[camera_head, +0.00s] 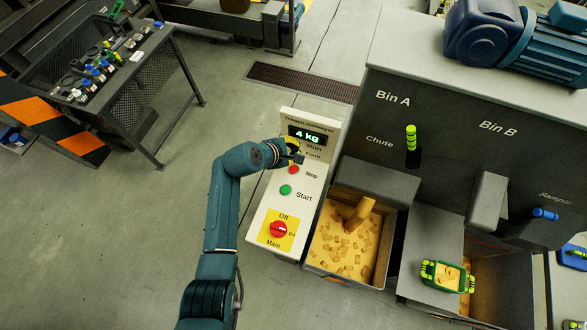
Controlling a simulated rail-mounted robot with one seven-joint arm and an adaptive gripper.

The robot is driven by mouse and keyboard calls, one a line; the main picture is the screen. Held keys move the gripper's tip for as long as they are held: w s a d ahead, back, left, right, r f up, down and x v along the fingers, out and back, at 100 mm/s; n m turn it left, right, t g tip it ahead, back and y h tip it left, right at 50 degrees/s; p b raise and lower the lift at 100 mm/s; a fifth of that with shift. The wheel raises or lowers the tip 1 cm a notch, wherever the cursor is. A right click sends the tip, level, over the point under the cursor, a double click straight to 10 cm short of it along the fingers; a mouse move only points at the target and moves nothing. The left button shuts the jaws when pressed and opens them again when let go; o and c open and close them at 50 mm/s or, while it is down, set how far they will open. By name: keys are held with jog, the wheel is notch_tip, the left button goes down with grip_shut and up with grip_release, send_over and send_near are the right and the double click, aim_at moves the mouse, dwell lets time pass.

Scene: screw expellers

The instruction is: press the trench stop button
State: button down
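The trench conveyor panel (258,213) is a pale slanted box in the middle of the camera_head view. Its red stop button (294,170), labelled "Stop", sits below the Run and Fault labels. A green start button (286,189) is below it. My gripper (298,158) is small and dark and appears just above the stop button in the picture, over the Fault area. Its height above the panel, and whether it touches anything, cannot be told. Its fingers are too small to judge. Nothing is visible in it.
A red rotary main switch (278,230) on a yellow plate is low on the panel. A display (307,135) reads 4 kg. An open bin of tan pieces (341,246) with a scoop-like piece stands right of the panel.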

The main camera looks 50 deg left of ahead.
aim_at(294, 167)
notch_tip(294, 167, down, 8)
jog(key=b, duration=0.6)
jog(key=shift+r, duration=0.25)
jog(key=shift+f+b, duration=0.35)
jog(key=shift+f, duration=0.15)
dwell(0.4)
jog(key=shift+f, duration=0.25)
jog(key=shift+f+b, duration=0.35)
jog(key=shift+f, duration=0.15)
dwell(0.7)
jog(key=shift+r+p, duration=0.85)
jog(key=shift+p, duration=0.1)
